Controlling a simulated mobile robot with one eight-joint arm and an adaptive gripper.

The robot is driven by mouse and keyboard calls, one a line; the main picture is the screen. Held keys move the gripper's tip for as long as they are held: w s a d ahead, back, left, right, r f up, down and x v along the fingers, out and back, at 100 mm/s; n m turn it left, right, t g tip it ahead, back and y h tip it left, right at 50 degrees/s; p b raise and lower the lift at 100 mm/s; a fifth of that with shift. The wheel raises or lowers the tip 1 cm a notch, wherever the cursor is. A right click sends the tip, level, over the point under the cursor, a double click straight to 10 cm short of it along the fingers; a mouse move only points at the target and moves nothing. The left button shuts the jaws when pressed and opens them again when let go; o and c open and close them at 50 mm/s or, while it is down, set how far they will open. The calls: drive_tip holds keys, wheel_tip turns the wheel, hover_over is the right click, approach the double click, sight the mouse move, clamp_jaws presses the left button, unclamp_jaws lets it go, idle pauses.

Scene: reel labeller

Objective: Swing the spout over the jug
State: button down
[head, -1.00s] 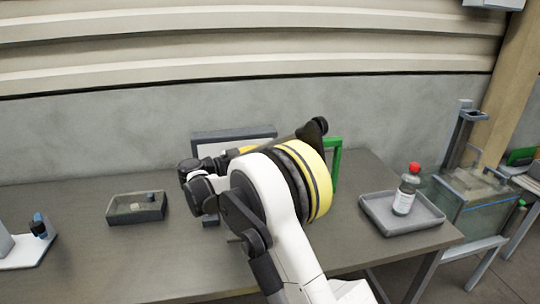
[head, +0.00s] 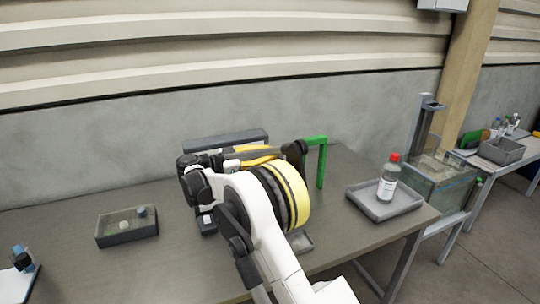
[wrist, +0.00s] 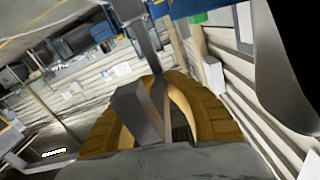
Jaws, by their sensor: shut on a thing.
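My gripper (wrist: 150,115) shows in the wrist view with two orange-brown fingers, one on each side of a grey block-shaped part (wrist: 135,110), and it is shut on that part. A grey upright bar (wrist: 148,45) rises beyond it. In the head view my gripper (head: 256,157) is partly hidden behind my arm, in front of a dark grey framed unit (head: 225,140). I cannot make out a spout or a jug for certain; the grey part may belong to the spout.
A green bracket (head: 322,150) stands right of my arm. A grey tray (head: 365,204) holds a red-capped bottle (head: 388,180). A small open box (head: 112,234) lies at left. A glass tank (head: 445,188) stands beyond the table's right edge. The table between box and arm is clear.

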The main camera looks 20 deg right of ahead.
drive_tip(key=c, duration=1.4)
unclamp_jaws()
drive_tip(key=shift+w+d+f, duration=0.1)
drive_tip(key=a, duration=0.8)
drive_tip(key=s+a, duration=0.1)
drive_tip(key=a, duration=0.3)
drive_tip(key=shift+a, duration=0.1)
